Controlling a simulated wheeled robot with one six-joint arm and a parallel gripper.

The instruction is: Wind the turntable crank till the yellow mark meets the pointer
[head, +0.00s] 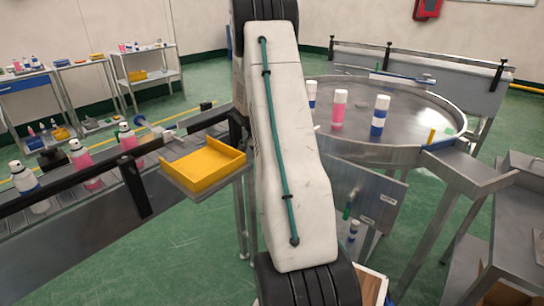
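The round grey turntable (410,115) stands right of centre, its left part hidden behind my arm. Several cans stand on it, among them a pink one (338,108) and a blue-and-white one (379,116). A small yellow mark (431,136) shows near its right front rim. A blue strip (440,144) lies at the rim just right of and below the mark; I cannot tell whether it is the pointer. A green handle (348,209), perhaps the crank's, shows before a grey panel (372,192) below the turntable. My gripper is not in view.
A conveyor (90,225) with several cans runs along the left. A yellow tray (203,165) sits at its right end. Metal benches (510,225) stand at the right. Shelves (145,62) stand far left. Green floor is clear at lower left of my arm.

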